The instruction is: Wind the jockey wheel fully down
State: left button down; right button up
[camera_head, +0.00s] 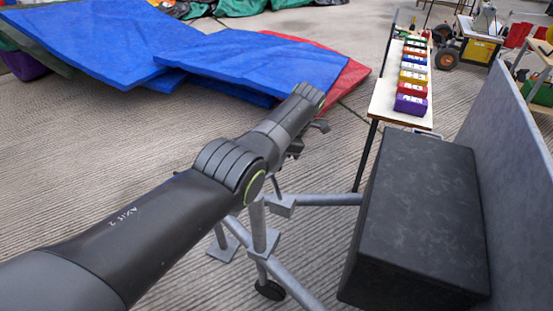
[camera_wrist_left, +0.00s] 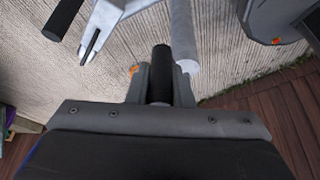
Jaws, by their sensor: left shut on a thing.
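The jockey wheel's grey upright tube (camera_head: 258,225) stands at the trailer frame in the head view, with its small dark wheel (camera_head: 270,290) low by the ground. I cannot tell whether the wheel touches the ground. My left arm reaches in from the left over the tube's top and hides much of the crank. In the left wrist view my left gripper (camera_wrist_left: 161,88) is shut on a dark crank handle (camera_wrist_left: 160,58), which stands between its fingers. A grey tube (camera_wrist_left: 183,35) runs close beside the handle. My right gripper is in neither view.
The grey trailer frame (camera_head: 325,200) leads to a black box (camera_head: 415,210) on the right. Behind it, a narrow table (camera_head: 385,113) bears several coloured blocks. Blue sheeting (camera_head: 110,40) lies at the back left. Open paving (camera_head: 70,150) lies left of the frame.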

pick_arm(q)
jog(key=shift+s+a+f, duration=0.15)
jog(key=shift+a+f, duration=0.05)
jog(key=shift+f, duration=0.15)
dwell(0.3)
jog(key=c, duration=1.5)
grip_release()
jog(key=shift+o, duration=1)
jog(key=shift+a, duration=0.1)
jog(key=shift+r, duration=0.15)
